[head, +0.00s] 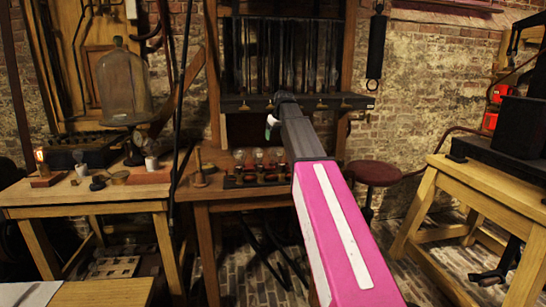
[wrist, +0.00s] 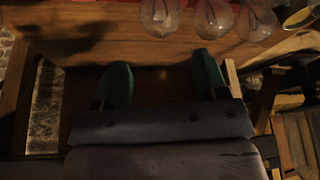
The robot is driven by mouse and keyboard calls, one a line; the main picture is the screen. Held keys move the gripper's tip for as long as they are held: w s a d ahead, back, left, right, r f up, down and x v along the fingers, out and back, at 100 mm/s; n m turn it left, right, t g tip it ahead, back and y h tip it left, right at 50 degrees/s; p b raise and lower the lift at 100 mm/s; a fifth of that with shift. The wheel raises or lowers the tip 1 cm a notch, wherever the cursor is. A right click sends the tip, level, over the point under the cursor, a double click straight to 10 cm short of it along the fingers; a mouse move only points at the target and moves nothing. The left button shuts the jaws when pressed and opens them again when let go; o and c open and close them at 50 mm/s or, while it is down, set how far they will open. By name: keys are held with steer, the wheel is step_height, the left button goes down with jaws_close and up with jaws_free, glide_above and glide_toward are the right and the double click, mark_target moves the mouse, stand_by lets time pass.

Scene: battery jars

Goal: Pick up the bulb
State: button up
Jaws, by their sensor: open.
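Clear round glass bulbs stand in a row on a low dark rack (head: 255,181) with reddish parts, on the middle wooden table. In the head view I see a left bulb (head: 239,157), a middle bulb (head: 257,156) and a right bulb (head: 276,156). The wrist view shows bulbs along its top edge, one at left (wrist: 160,17), one in the middle (wrist: 213,18) and one at right (wrist: 256,20). My gripper (wrist: 161,60) has two green fingers, spread apart and empty, short of the bulbs. In the head view, only part of the gripper shows (head: 270,124), above the bulbs; my arm hides the rest.
A wooden stand (head: 199,174) is left of the rack. A shelf frame (head: 300,104) rises behind. A round stool (head: 373,173) and a right table (head: 485,190) with black equipment stand at right.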

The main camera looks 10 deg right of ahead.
mark_target(273, 147)
steer(key=shift+x, duration=3.5)
steer(key=shift+s+a, duration=0.15)
steer(key=shift+s, duration=0.05)
steer(key=c, duration=0.8)
